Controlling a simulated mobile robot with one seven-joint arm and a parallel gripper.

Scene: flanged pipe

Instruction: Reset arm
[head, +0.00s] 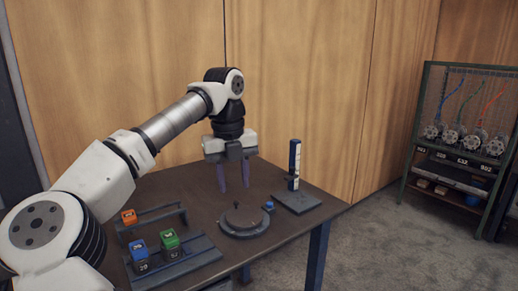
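My gripper (233,176) hangs over the back part of the dark table (185,191), fingers pointing down. Its two purple fingers are spread apart with nothing between them. My arm reaches in from the lower left. The gripper is behind and above a round grey flange-like disc (244,221) on the table, apart from it.
An orange cube (129,217), a blue cube (139,249) and a green cube (170,239) sit at racks on the left. A blue-and-white upright post (294,165) stands on a plate at right. A small blue piece (269,206) lies beside the disc. A green shelf (462,130) stands far right.

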